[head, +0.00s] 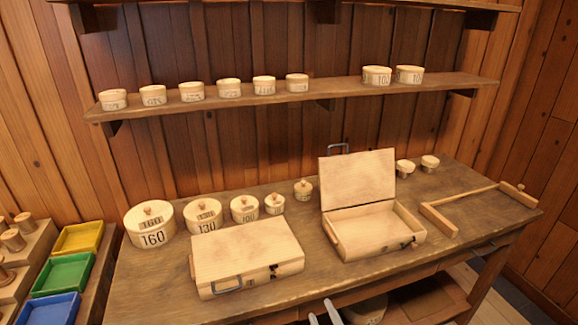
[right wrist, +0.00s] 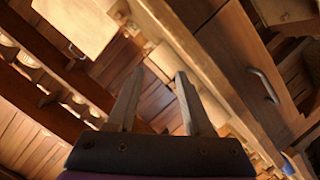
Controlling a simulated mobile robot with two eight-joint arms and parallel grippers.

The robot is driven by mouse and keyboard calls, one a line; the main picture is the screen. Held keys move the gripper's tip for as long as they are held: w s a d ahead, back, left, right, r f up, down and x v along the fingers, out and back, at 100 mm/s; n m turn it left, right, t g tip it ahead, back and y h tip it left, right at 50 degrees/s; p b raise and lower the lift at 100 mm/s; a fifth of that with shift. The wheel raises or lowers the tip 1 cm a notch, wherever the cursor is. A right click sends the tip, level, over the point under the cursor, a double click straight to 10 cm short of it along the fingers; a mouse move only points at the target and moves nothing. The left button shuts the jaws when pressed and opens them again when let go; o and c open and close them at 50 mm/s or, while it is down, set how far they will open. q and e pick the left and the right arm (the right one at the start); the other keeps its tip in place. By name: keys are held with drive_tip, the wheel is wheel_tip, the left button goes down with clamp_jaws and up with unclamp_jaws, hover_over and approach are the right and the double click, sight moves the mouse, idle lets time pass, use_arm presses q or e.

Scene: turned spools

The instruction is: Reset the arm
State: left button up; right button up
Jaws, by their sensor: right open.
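My right gripper (head: 322,310) shows at the bottom edge of the head view, only its two pale finger ends, in front of the workbench's front edge. In the right wrist view its fingers (right wrist: 160,73) stand apart with nothing between them. It touches nothing that I can see. The rest of my right arm is out of view. My left gripper does not show in either view.
The workbench (head: 146,291) holds a closed wooden case (head: 245,252), an open case (head: 372,228), lidded round boxes such as one marked 160 (head: 151,236), and a wooden frame-like tool (head: 440,218). Yellow, green and blue trays (head: 66,272) stand left. Small tubs line the shelf (head: 340,92).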

use_arm(q)
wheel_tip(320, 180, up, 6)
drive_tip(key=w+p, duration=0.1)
drive_tip(key=p, duration=0.3)
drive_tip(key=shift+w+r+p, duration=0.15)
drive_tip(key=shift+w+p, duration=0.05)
drive_tip(key=shift+p, duration=0.1)
use_arm(e)
drive_tip(key=s+d+m+g+h, duration=0.1)
drive_tip(key=s+d+m+g, duration=0.3)
drive_tip(key=s, duration=0.5)
drive_tip(key=s+d+r+m+g+h, duration=0.1)
drive_tip(key=s+d+m+g+h, duration=0.1)
drive_tip(key=s+d+m+g, duration=0.3)
drive_tip(key=shift+s+d+r+m+g, duration=0.35)
drive_tip(key=shift+s+m, duration=0.45)
drive_tip(key=shift+s, duration=1.05)
drive_tip(key=shift+f, duration=0.1)
